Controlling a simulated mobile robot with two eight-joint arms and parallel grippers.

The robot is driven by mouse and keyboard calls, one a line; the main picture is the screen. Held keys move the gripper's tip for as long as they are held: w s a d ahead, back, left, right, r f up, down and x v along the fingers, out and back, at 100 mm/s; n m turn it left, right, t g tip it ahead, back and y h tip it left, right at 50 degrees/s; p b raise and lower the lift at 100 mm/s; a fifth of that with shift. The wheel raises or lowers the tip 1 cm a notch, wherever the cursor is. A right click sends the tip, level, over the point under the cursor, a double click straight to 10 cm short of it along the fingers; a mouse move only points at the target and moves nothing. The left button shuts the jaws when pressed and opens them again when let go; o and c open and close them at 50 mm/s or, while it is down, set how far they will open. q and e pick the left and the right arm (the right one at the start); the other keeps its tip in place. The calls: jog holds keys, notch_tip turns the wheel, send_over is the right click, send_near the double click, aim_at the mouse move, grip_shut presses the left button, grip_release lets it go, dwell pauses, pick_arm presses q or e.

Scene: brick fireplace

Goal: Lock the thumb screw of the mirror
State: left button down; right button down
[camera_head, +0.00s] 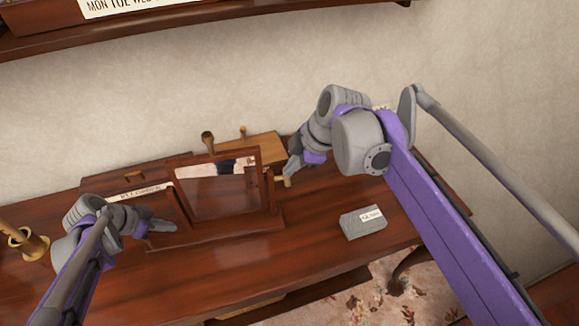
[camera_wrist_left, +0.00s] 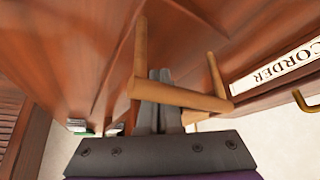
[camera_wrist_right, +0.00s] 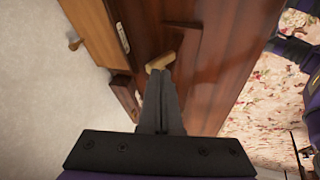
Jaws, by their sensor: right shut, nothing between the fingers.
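The mirror (camera_head: 213,188) stands tilted in a dark wooden frame on the table. A pale knob, apparently the thumb screw (camera_wrist_right: 160,62), lies just beyond the fingertips of my right gripper (camera_wrist_right: 163,75); I cannot tell if they touch. The knob also shows small in the head view (camera_head: 287,182), at the mirror's right side. My right gripper is shut and empty there. My left gripper (camera_head: 165,226) is at the mirror's left side. In the left wrist view its fingers (camera_wrist_left: 160,75) are close together, with a wooden bar (camera_wrist_left: 190,97) crossing them; their grip is unclear.
A grey labelled block (camera_head: 362,224) lies on the table (camera_head: 320,245) to the right. A light wooden box (camera_head: 262,148) stands behind the mirror. A brass holder (camera_head: 30,244) is at far left. A shelf (camera_head: 200,20) runs along the wall above.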

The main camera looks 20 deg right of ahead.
jog(key=shift+w+r+g, duration=0.1)
jog(key=shift+w+g, duration=0.25)
jog(key=shift+g, duration=0.35)
jog(key=shift+w+d+f+m+g+y, duration=0.1)
jog(key=shift+w+f+m+g, duration=0.1)
jog(key=shift+w+g, duration=0.45)
jog(key=shift+w+d+f+m+g+y, duration=0.1)
jog(key=shift+w+f+m+g, duration=0.05)
jog(key=shift+w+g, duration=0.5)
jog(key=shift+w+d+f+m+g+y, duration=0.1)
jog(key=shift+w+f+m+g, duration=0.1)
jog(key=shift+w+g, duration=0.45)
jog(key=shift+w+f, duration=0.1)
pick_arm(q)
jog(key=shift+f, duration=0.1)
pick_arm(e)
jog(key=s+v, duration=0.1)
jog(key=v, duration=1)
jog(key=shift+r, duration=0.45)
jog(key=shift+s, duration=0.1)
